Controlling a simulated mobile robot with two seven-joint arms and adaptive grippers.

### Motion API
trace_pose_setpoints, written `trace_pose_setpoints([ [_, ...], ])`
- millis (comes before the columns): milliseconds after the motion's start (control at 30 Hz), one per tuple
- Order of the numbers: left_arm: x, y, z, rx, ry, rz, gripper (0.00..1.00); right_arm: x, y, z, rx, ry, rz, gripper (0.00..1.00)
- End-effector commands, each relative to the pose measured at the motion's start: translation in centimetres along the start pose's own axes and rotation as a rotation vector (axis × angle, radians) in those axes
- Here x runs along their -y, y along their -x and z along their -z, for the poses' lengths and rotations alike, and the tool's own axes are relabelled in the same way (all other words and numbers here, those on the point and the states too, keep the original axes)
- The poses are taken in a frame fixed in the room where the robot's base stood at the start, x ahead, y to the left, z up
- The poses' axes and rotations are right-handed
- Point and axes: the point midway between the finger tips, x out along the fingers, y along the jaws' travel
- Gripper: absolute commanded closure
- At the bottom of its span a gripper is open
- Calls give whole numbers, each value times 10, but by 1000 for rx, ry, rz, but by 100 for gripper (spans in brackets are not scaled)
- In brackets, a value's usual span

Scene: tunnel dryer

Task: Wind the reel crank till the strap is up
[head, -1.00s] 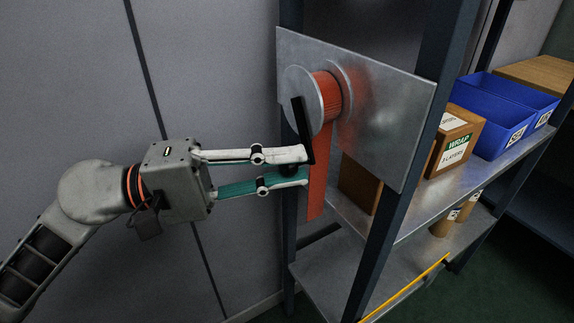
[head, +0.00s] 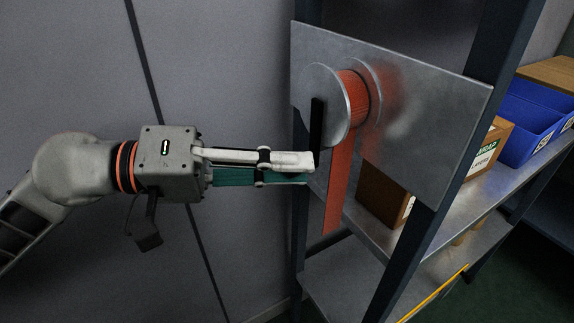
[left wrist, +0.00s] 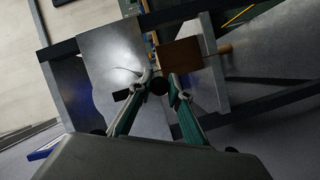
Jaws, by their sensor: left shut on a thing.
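The reel (head: 322,92) is a grey drum with orange strap wound on it, mounted on a metal plate (head: 430,110). The orange strap (head: 341,185) hangs straight down from it, its lower end free beside the shelf post. The black crank arm (head: 317,125) points down from the reel's face, nearly upright. My left gripper (head: 309,170) comes in from the left and is shut on the crank knob at the arm's lower end. The fingers hide the knob in the head view; in the left wrist view the dark round knob (left wrist: 158,86) shows between the fingertips. My right gripper is not in view.
The plate sits on a dark-framed shelf rack, its post (head: 425,190) close to the strap. Cardboard boxes (head: 382,193) and blue bins (head: 530,120) stand on the shelves. A yellow strip (head: 435,293) edges the lower shelf. A grey wall stands behind my left arm.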

Motion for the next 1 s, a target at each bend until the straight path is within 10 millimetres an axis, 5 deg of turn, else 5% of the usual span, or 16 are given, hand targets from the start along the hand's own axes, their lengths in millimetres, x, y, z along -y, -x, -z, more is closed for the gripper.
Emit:
trace_pose_setpoints([
  [267,1,0,0,1,0,1,100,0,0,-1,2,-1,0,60],
  [300,1,0,0,0,0,1,79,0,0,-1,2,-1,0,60],
  [367,1,0,0,0,0,1,65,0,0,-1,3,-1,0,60],
  [1000,2,14,0,-2,1,4,65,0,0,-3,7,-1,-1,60],
])
